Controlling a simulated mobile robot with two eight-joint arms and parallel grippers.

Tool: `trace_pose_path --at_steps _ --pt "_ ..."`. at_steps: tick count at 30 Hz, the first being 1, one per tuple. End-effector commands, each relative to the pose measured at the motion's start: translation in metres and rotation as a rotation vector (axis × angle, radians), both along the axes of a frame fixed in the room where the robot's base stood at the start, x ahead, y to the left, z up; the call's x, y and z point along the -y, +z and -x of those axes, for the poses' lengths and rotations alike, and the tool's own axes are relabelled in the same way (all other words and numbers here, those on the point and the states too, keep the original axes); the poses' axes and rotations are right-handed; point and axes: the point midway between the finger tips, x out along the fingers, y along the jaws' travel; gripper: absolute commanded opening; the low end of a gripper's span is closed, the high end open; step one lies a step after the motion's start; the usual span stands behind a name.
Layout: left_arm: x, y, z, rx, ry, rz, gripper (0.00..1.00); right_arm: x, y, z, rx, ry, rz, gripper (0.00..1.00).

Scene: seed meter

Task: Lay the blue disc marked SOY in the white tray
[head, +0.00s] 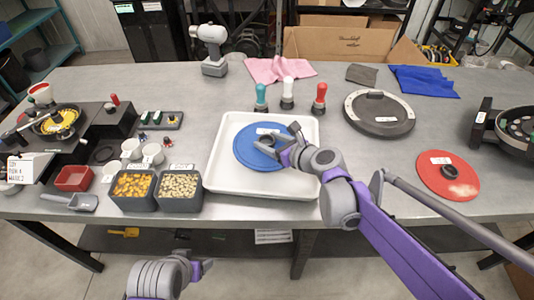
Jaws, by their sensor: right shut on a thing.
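The blue disc (246,152) with a small white label is over the middle of the white tray (228,183). It looks flat, and I cannot tell whether it touches the tray floor. The label is too small to read. My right gripper (278,142) is shut on the blue disc near its centre and hides part of its right side. My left gripper (203,268) is low in front of the table's front edge, away from the disc; its jaws are too unclear to tell.
Two dark bins (133,204) of seeds stand left of the tray. Bottles with teal, white and red tops (288,92) stand behind it. A dark round plate (380,126) and a red disc (434,180) lie to the right. A seed meter (515,128) stands at far right.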

Motion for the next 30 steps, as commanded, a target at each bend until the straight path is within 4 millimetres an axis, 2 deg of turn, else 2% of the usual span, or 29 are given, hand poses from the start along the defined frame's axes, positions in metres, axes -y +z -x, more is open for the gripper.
trace_pose_path --at_steps 11,23,24,29,30 --pt "0.000 -0.007 0.001 -0.002 0.000 0.000 0.73 0.000 -0.045 0.000 0.000 0.000 0.000 0.02" --pt "0.000 -0.010 0.001 -0.003 0.000 0.000 0.73 0.000 -0.051 0.000 0.000 0.000 0.000 0.02" --pt "0.000 -0.010 0.001 -0.003 0.000 0.000 0.73 0.000 -0.051 0.000 0.000 0.000 0.000 0.66" --pt "0.000 -0.010 0.001 -0.003 0.000 0.000 0.73 0.000 -0.050 0.000 0.000 0.000 0.000 0.94" --pt "0.000 -0.010 0.001 -0.003 0.000 0.000 0.73 0.000 -0.050 0.000 0.000 0.000 0.000 0.94"
